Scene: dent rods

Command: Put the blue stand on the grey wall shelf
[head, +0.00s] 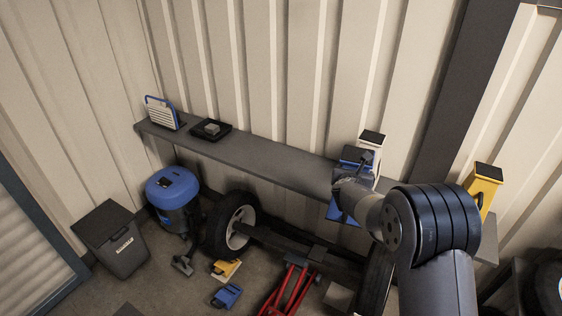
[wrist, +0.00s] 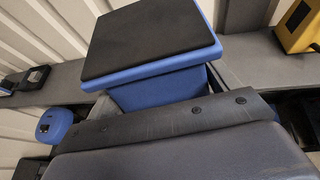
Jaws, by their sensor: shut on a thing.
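The blue stand (head: 357,153) has a flat black top and is held in my gripper (head: 352,176), partly hidden by it in the head view. In the wrist view the blue stand (wrist: 160,92) fills the upper middle, its black-topped plate tilted in the picture, and my gripper (wrist: 175,122) is shut on its body. The grey wall shelf (head: 270,157) runs along the corrugated wall. The held stand overlaps the shelf's front edge in the head view; I cannot tell whether it touches the shelf. The shelf (wrist: 62,82) also shows behind the stand in the wrist view.
A white black-topped stand (head: 371,141) is close behind the held stand. A yellow stand (head: 485,183) is to the right. A white, blue-framed item (head: 163,113) and a black tray (head: 211,130) are on the shelf's left. The shelf's middle stretch is bare.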

